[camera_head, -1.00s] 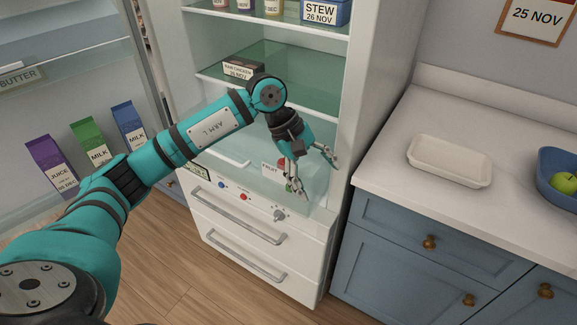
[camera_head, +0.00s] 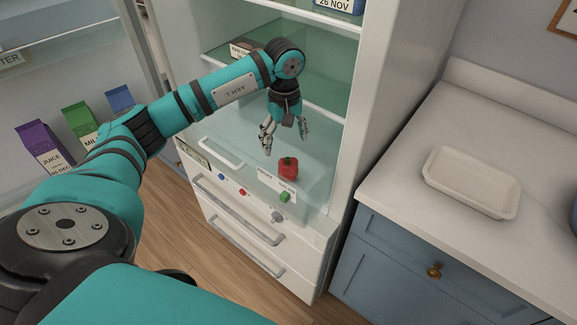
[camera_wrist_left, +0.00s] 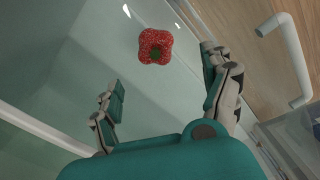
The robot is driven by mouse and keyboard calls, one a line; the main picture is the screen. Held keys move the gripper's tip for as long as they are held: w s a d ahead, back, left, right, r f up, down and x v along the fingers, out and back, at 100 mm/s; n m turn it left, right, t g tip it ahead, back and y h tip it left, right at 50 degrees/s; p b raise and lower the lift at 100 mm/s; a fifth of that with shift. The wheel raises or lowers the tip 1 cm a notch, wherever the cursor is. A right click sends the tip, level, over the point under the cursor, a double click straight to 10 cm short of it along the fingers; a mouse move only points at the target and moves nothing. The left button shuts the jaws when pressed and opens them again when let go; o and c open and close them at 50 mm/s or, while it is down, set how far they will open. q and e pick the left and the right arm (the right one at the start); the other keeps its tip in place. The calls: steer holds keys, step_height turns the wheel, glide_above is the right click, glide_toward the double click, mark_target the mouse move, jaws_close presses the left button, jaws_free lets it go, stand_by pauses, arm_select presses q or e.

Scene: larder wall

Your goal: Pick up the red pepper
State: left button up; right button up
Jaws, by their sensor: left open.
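The red pepper (camera_head: 288,168) sits on the glass surface at the bottom of the open fridge, near its front edge. It also shows in the left wrist view (camera_wrist_left: 156,46), with its green stem facing the camera. My left gripper (camera_head: 285,145) is open and empty inside the fridge, above and behind the pepper. In the left wrist view my fingers (camera_wrist_left: 163,82) stand apart. The pepper lies beyond the fingertips, between their lines, and nothing touches it. My right gripper is not seen.
A fridge shelf (camera_head: 318,95) is above and behind my gripper. The fridge's right wall (camera_head: 372,100) stands close by. A white tray (camera_head: 470,182) is on the counter (camera_head: 400,190). Milk and juice cartons (camera_head: 42,146) stand in the door.

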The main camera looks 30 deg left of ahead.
mark_target(288, 162)
arm_select(q)
step_height(288, 162, down, 4)
steer(key=shift+w+r, duration=0.1)
steer(key=shift+r, duration=0.1)
step_height(288, 162, down, 2)
steer(key=shift+d+p, duration=0.1)
steer(key=shift+p, duration=0.35)
steer(key=f, duration=0.2)
steer(key=d+f+p, duration=0.1)
steer(key=f, duration=0.1)
steer(key=shift+s+f+p, duration=0.2)
steer(key=shift+p, duration=0.1)
steer(key=shift+a+f, duration=0.1)
steer(key=shift+f, duration=0.25)
steer(key=shift+w, duration=0.1)
steer(key=c, duration=1.3)
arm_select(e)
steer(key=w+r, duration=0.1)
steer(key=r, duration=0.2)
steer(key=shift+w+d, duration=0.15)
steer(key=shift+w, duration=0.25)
